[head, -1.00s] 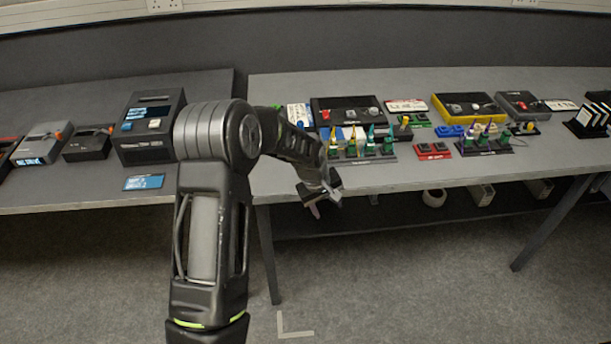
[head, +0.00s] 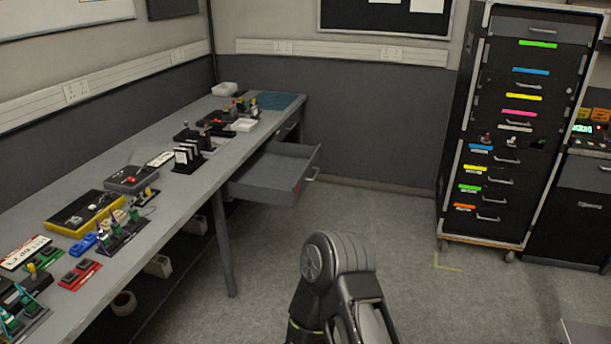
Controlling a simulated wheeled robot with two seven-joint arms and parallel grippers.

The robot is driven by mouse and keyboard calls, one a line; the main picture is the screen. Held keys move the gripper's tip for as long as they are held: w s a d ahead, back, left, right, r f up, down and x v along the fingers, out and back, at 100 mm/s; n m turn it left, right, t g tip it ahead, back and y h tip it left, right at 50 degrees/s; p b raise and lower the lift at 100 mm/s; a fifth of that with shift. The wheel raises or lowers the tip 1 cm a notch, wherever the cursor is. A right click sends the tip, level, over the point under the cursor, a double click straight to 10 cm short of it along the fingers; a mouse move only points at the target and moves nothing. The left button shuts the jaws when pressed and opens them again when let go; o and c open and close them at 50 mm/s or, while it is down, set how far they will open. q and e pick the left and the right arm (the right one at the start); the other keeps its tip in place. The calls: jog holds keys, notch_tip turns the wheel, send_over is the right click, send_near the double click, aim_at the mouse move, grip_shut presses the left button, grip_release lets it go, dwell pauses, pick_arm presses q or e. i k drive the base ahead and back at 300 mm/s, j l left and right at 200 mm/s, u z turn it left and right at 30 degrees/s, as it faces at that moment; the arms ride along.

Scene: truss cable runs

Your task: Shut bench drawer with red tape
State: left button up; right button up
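The bench drawer (head: 268,172) stands pulled out from under the long grey bench, near its far end. Its grey front panel faces right, with a metal handle (head: 312,175) and a small red mark (head: 297,186) that may be the red tape. The drawer looks empty. Neither gripper shows in the head view. Only a bent part of one of my arms shows at the bottom middle, well apart from the drawer.
The grey bench (head: 178,196) runs along the left, carrying several devices and card holders. A tall black cabinet (head: 507,130) with coloured strips on its drawers stands at the right. The floor (head: 380,222) between bench and cabinet is clear. A bench leg (head: 223,245) stands before the drawer.

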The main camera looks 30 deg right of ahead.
aim_at(276, 173)
jog(key=z, duration=1.15)
jog(key=i, duration=0.9)
